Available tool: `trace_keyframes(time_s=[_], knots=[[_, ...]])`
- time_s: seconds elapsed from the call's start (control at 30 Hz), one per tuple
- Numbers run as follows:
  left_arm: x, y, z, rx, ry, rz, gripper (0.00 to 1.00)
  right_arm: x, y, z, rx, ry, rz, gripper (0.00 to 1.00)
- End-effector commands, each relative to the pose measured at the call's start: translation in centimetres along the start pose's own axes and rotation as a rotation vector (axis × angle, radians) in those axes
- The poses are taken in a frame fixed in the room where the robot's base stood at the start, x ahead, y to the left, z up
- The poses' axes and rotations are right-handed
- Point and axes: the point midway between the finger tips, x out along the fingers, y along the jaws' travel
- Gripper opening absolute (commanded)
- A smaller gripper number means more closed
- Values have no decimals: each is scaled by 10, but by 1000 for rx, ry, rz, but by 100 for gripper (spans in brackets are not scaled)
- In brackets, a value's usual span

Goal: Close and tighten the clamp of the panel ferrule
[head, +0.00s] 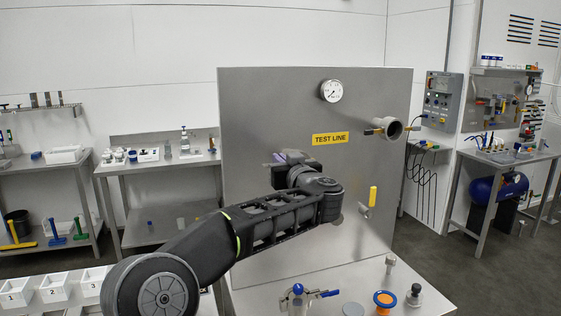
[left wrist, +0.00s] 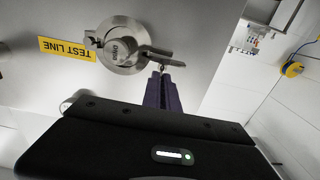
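The panel ferrule (head: 392,128) is a grey round pipe end sticking out of the upright steel panel, right of the yellow label. Its clamp shows brownish ends on both sides. In the left wrist view the ferrule (left wrist: 122,50) is seen face-on with a metal ring around it, and a metal clamp arm (left wrist: 165,58) sticks out to the right. My left gripper (head: 280,158) is in front of the panel, left of the ferrule in the head view. In the left wrist view its purple fingers (left wrist: 161,92) lie together just below the clamp arm. Contact cannot be told. My right gripper is out of view.
The steel panel (head: 260,110) carries a gauge (head: 331,91), the TEST LINE label (head: 330,139) and a yellow-handled valve (head: 373,196) below the ferrule. A blue-handled clamp (head: 310,293), an orange ring part (head: 384,300) and a dark-capped bottle (head: 414,296) stand on the bench in front.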

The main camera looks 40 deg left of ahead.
Motion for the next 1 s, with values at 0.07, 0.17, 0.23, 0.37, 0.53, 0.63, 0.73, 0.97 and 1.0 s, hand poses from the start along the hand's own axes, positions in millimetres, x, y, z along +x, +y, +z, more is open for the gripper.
trace_keyframes(time_s=[0.07, 0.17, 0.23, 0.37, 0.53, 0.63, 0.73, 0.97, 1.0], knots=[[0, 0, 0, 0, 1, 3, 0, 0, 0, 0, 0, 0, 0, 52], [0, 0, 0, 0, 2, 8, 0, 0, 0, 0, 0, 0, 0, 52], [0, -1, -1, 0, 3, 12, 0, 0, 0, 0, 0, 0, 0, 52], [1, -2, -2, 0, 5, 22, 0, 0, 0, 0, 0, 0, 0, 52], [1, -3, -3, 0, 7, 55, 0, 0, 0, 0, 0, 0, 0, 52], [1, -4, -3, 2, 8, 90, 0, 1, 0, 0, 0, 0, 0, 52], [1, -8, -4, 2, 10, 142, 0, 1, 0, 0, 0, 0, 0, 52], [3, -16, -2, 0, 11, 322, 0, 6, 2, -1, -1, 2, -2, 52], [4, -17, -1, 0, 11, 357, 0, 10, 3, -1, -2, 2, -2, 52]])
